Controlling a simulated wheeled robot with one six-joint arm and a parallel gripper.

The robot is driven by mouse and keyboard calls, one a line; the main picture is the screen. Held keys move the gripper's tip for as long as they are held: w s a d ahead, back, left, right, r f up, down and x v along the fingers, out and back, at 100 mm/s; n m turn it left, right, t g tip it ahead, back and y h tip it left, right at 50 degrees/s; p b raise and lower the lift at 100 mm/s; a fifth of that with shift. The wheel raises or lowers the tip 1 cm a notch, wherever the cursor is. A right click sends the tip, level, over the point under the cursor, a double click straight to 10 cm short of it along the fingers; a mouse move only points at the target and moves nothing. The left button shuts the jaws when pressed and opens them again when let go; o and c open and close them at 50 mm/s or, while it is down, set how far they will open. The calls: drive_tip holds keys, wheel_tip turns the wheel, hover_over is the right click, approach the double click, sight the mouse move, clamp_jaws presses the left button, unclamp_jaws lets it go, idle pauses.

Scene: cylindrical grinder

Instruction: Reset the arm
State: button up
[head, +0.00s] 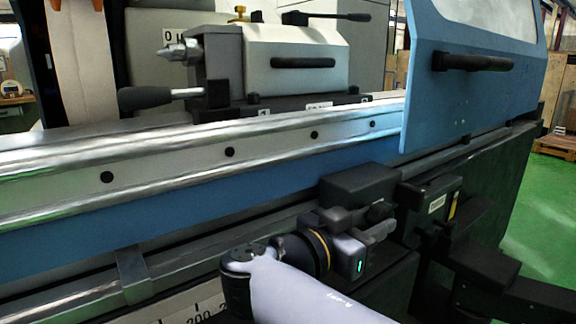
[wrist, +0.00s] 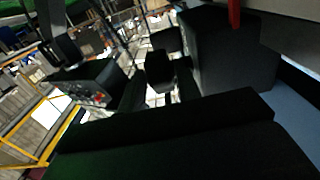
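My gripper (head: 374,224) is in the lower middle of the head view, at the end of my light grey arm, close in front of the blue machine front. It is beside a dark box-shaped part (head: 358,184) on the machine front; I cannot tell whether they touch. The gripper's fingers are seen at a slant and partly blend with dark parts, so their opening is unclear. No held object can be made out. The wrist view is dark and tilted, with black shapes filling much of it.
The grinder's long metal rail (head: 190,158) runs across the head view, with the tailstock (head: 285,62) behind it. A blue sliding door (head: 475,90) with a black handle (head: 472,62) stands at right. A yellow railing (wrist: 52,138) shows in the wrist view.

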drive_tip(key=p+v, duration=0.2)
drive_tip(key=v, duration=0.8)
drive_tip(key=x, duration=0.3)
drive_tip(key=b+x, duration=0.1)
drive_tip(key=x, duration=0.7)
drive_tip(key=shift+w+d+r, duration=0.1)
drive_tip(key=shift+d+r, duration=0.15)
drive_tip(key=shift+r, duration=0.1)
drive_tip(key=shift+r+g+y+p, duration=0.1)
drive_tip(key=shift+g+y+p, duration=0.4)
drive_tip(key=shift+p, duration=0.6)
drive_tip(key=y+p, duration=0.1)
drive_tip(key=p, duration=0.2)
drive_tip(key=shift+g, duration=0.3)
drive_tip(key=g+y+p, duration=0.1)
drive_tip(key=y+p, duration=0.1)
drive_tip(key=p, duration=0.3)
drive_tip(key=g+y+p, duration=0.1)
drive_tip(key=p, duration=0.4)
drive_tip(key=shift+r+g+y+p, duration=0.25)
drive_tip(key=shift+g+y+p, duration=0.05)
drive_tip(key=shift+y+p, duration=0.1)
drive_tip(key=g+y+p, duration=0.1)
drive_tip(key=y+p, duration=0.1)
drive_tip(key=p, duration=0.5)
drive_tip(key=g+y+p, duration=0.2)
drive_tip(key=p, duration=0.5)
drive_tip(key=shift+w+d+r, duration=0.15)
drive_tip(key=shift+d, duration=0.05)
